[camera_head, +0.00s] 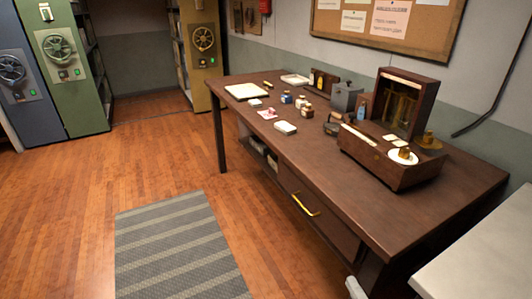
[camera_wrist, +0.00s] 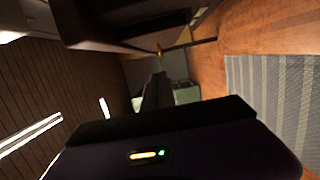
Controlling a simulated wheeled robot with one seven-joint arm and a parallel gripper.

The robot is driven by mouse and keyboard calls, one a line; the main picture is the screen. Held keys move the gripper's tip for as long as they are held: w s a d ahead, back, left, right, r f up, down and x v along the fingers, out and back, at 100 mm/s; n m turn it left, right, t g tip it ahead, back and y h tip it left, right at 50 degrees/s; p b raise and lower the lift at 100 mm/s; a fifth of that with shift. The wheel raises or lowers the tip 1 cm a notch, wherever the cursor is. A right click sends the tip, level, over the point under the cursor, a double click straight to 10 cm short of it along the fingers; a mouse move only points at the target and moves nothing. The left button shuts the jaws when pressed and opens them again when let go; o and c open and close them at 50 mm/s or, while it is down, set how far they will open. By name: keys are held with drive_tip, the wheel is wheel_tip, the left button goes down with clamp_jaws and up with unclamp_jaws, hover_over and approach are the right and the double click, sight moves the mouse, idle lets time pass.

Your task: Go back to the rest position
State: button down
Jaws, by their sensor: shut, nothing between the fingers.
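My gripper (camera_wrist: 158,82) shows in the wrist view as dark, narrow fingers beyond a wide dark housing. The fingers are together and nothing is held between them. It points across the room in a view turned on its side, and it touches nothing that I can see. The dark wooden table (camera_head: 330,165) stands to the right in the head view.
On the table are a wooden box with an open lid (camera_head: 385,155), a white tray (camera_head: 246,91) and several small bottles. A striped rug (camera_head: 175,255) lies on open wooden floor. Green and blue shelving units with handwheels stand at the back left. A pale counter (camera_head: 480,260) is at lower right.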

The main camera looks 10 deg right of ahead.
drive_tip(key=s+r+m+t+h, duration=0.1)
drive_tip(key=s+r+m+h, duration=0.1)
drive_tip(key=s+r+m, duration=0.4)
drive_tip(key=s+a+r+m+g, duration=0.1)
drive_tip(key=s+a+r+m, duration=0.1)
drive_tip(key=s, duration=0.6)
drive_tip(key=s+a+r+m+g+p, duration=0.1)
drive_tip(key=s+a+r+m, duration=0.2)
drive_tip(key=s+m, duration=0.3)
drive_tip(key=s+a+r+m+g, duration=0.2)
drive_tip(key=s+a+r+m, duration=0.1)
drive_tip(key=s, duration=0.9)
drive_tip(key=shift+a+m+y+p, duration=0.35)
drive_tip(key=shift+m+y, duration=0.05)
drive_tip(key=shift+m, duration=0.5)
drive_tip(key=shift+s+r, duration=0.1)
